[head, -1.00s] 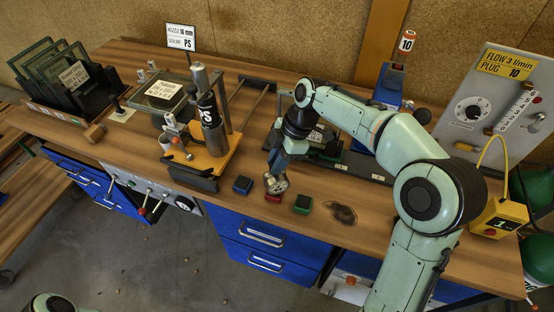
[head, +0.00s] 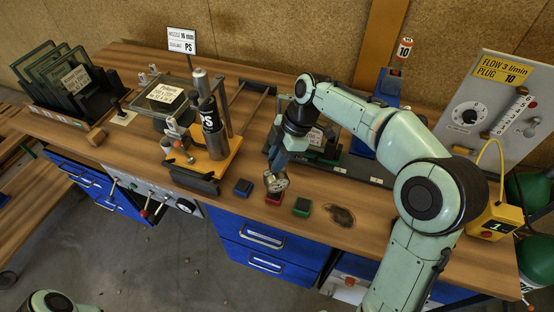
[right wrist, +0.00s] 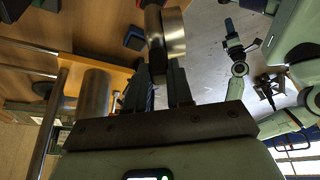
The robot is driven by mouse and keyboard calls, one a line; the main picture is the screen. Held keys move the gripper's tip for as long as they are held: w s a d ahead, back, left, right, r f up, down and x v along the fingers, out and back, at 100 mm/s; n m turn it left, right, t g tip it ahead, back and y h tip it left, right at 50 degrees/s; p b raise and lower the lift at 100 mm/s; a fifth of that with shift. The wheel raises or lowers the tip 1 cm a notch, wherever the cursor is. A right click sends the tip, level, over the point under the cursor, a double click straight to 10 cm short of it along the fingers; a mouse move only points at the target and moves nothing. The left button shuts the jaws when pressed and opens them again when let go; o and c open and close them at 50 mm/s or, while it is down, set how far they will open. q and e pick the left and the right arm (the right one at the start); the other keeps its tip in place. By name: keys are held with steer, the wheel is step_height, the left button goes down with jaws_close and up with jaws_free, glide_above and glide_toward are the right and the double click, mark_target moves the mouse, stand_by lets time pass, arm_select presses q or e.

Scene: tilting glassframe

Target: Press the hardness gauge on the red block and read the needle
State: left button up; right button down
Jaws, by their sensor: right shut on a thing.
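The hardness gauge (head: 276,182) is a small round metal dial held at the bench's front. My right gripper (head: 278,164) is shut on it. The gauge is directly above the red block (head: 274,199), a small low block, and covers part of it. I cannot tell whether gauge and block touch. The needle is too small to read. In the right wrist view the gauge (right wrist: 165,36) shows edge-on beyond the fingers (right wrist: 165,85), its dial face turned away. Part of my left arm shows at the head view's lower left; its gripper is not clear.
A blue block (head: 243,187) lies left of the red one, a green block (head: 302,206) right. A dark stain (head: 341,215) marks the bench further right. A yellow box (head: 492,222) sits far right.

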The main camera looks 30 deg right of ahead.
steer(key=shift+r+p, duration=0.95)
steer(key=shift+r, duration=1.2)
arm_select(q)
steer(key=w+r, duration=0.2)
steer(key=shift+w+r, duration=0.15)
steer(key=shift+r, duration=0.25)
arm_select(e)
steer(key=shift+f, duration=0.1)
